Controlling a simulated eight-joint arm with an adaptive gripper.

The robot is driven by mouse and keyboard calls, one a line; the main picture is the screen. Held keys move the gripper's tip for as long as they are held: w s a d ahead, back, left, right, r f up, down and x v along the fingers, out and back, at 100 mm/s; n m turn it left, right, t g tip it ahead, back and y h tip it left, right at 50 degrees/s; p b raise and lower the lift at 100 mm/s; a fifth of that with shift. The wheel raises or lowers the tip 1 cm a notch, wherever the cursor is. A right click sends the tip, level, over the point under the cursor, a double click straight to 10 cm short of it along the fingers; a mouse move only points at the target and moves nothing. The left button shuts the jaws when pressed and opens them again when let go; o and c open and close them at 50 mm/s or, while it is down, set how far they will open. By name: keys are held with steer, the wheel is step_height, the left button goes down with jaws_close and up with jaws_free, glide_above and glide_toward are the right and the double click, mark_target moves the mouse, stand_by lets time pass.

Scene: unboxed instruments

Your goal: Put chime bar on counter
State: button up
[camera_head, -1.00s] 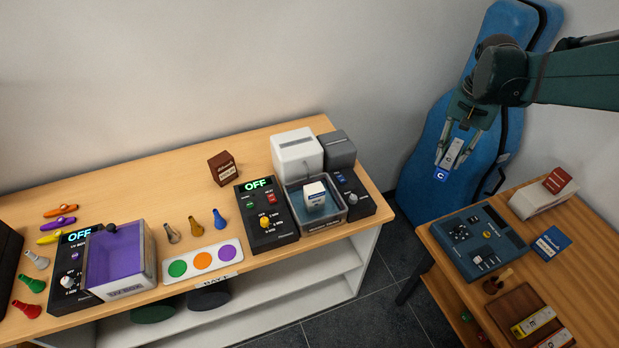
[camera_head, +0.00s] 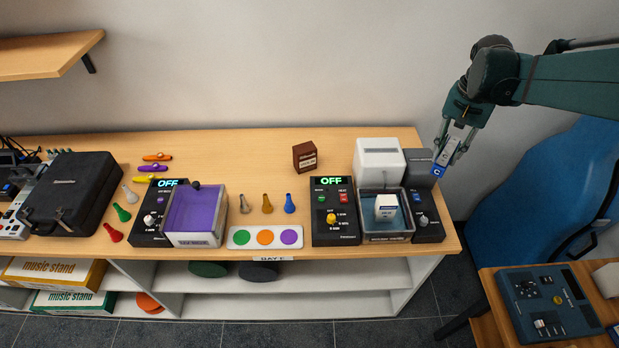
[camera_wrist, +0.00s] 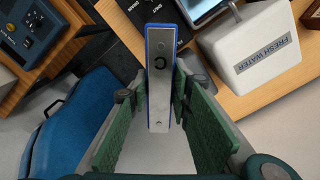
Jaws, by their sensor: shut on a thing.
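My gripper (camera_head: 455,148) is shut on the chime bar (camera_head: 441,165), a silver plate on a blue body marked with a "C". The wrist view also shows the chime bar (camera_wrist: 160,85) between the green fingers of my gripper (camera_wrist: 165,110). In the head view the bar hangs tilted beside the right end of the long wooden counter (camera_head: 230,142), near the grey box at its back right. From the head view I cannot tell its exact height over the counter edge.
A white freshwater tank (camera_head: 380,160), a grey box (camera_head: 418,165) and a clear basin (camera_head: 386,225) crowd the counter's right end. A brown box (camera_head: 305,156) stands left of them. The counter's back middle is clear. A blue case (camera_head: 535,190) stands at the right.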

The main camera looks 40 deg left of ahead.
steer(key=s+a, duration=0.2)
steer(key=a, duration=0.3)
steer(key=s+a+n, duration=0.1)
steer(key=a, duration=0.5)
steer(key=s+a+n+p, duration=0.1)
steer(key=s+a, duration=0.1)
steer(key=a, duration=0.4)
steer(key=shift+s+a+f, duration=0.1)
steer(key=shift+s+f, duration=0.15)
steer(key=shift+s, duration=0.1)
steer(key=s+a+n+p, duration=0.1)
steer(key=s+a, duration=0.3)
steer(key=a, duration=0.3)
steer(key=s+a+n, duration=0.1)
steer(key=s+a, duration=0.3)
steer(key=a, duration=0.3)
steer(key=n+p, duration=0.2)
steer(key=n, duration=0.2)
glide_above(255, 177)
step_height(255, 177, down, 7)
steer(key=shift+w+a+f, duration=0.1)
steer(key=shift+f, duration=0.45)
steer(key=shift+f, duration=3.1)
steer(key=shift+f, duration=0.1)
steer(key=shift+f, duration=1.8)
